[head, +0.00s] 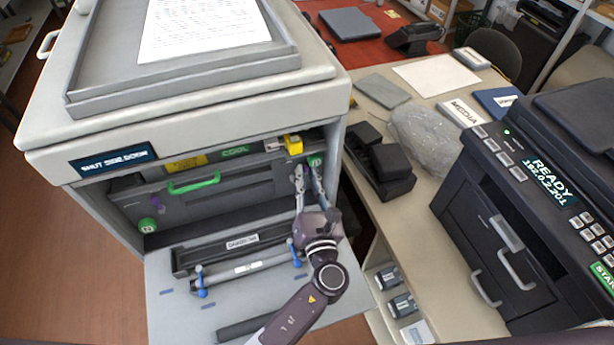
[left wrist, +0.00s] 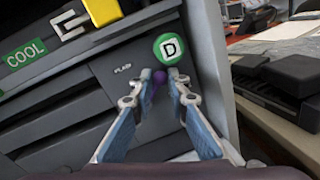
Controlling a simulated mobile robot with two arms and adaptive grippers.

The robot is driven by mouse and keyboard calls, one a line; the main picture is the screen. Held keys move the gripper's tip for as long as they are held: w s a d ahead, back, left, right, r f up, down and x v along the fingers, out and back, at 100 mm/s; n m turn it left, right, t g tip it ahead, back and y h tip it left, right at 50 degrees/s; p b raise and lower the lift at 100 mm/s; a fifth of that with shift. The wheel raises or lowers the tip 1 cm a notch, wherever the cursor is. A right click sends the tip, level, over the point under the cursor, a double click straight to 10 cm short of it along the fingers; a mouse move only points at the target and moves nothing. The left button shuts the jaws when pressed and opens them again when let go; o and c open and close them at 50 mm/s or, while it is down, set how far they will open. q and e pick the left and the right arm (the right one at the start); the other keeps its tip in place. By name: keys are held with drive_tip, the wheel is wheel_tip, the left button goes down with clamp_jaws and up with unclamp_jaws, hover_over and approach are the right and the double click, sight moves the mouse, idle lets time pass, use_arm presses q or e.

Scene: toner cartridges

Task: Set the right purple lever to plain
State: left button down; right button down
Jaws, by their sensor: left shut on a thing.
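The right purple lever (left wrist: 159,80) sits just below a round green "D" knob (left wrist: 169,47) in the left wrist view, with a small "PLAIN" label (left wrist: 122,68) to its left. My left gripper (left wrist: 161,82) has its two fingers on either side of the lever and is shut on it. In the head view my left gripper (head: 308,172) reaches the right end of the grey fuser panel (head: 235,185), below the "D" knob (head: 315,161), and hides the right lever. The left purple lever (head: 155,204) shows at the panel's left end. My right gripper is out of view.
A yellow block (head: 293,144) and a green handle (head: 194,184) are close by on the machine. A side table (head: 430,185) and a black printer (head: 500,230) stand right.

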use_arm(q)
drive_tip(key=shift+s+f, duration=0.1)
drive_tip(key=shift+f, duration=0.15)
drive_tip(key=shift+s+a+n+b, duration=0.1)
drive_tip(key=shift+n+b, duration=0.5)
drive_tip(key=shift+n, duration=0.1)
drive_tip(key=c, duration=2.1)
unclamp_jaws()
drive_tip(key=shift+r, duration=0.1)
drive_tip(key=s, duration=0.4)
drive_tip(key=s+d, duration=0.1)
drive_tip(key=s, duration=0.6)
drive_tip(key=shift+s+d, duration=0.35)
drive_tip(key=shift+s, duration=0.05)
